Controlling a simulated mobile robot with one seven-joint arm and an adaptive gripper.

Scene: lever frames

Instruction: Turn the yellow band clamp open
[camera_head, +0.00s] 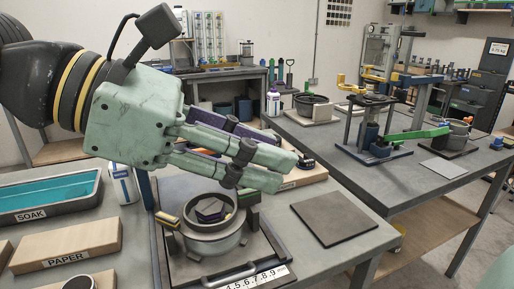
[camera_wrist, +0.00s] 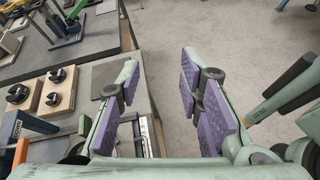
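A round grey metal vessel (camera_head: 213,232) stands on a dark base at the front centre in the head view. A short yellow piece (camera_head: 168,219), which looks like the yellow band clamp's handle, sits at its left side. A green piece (camera_head: 248,197) shows at its right side, partly behind my fingers. My gripper (camera_head: 284,170) is above and behind the vessel, pointing right, and touches nothing that I can see. In the wrist view my gripper (camera_wrist: 160,75) has its two purple-padded fingers wide apart with only floor between them. The clamp cannot be made out in the wrist view.
A flat dark plate (camera_head: 334,217) lies right of the vessel. A SOAK tray (camera_head: 45,197) and a PAPER block (camera_head: 66,243) lie to the left. A second table (camera_head: 410,185) at the right carries a yellow-handled press (camera_head: 375,125) and a green-levered device (camera_head: 430,133).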

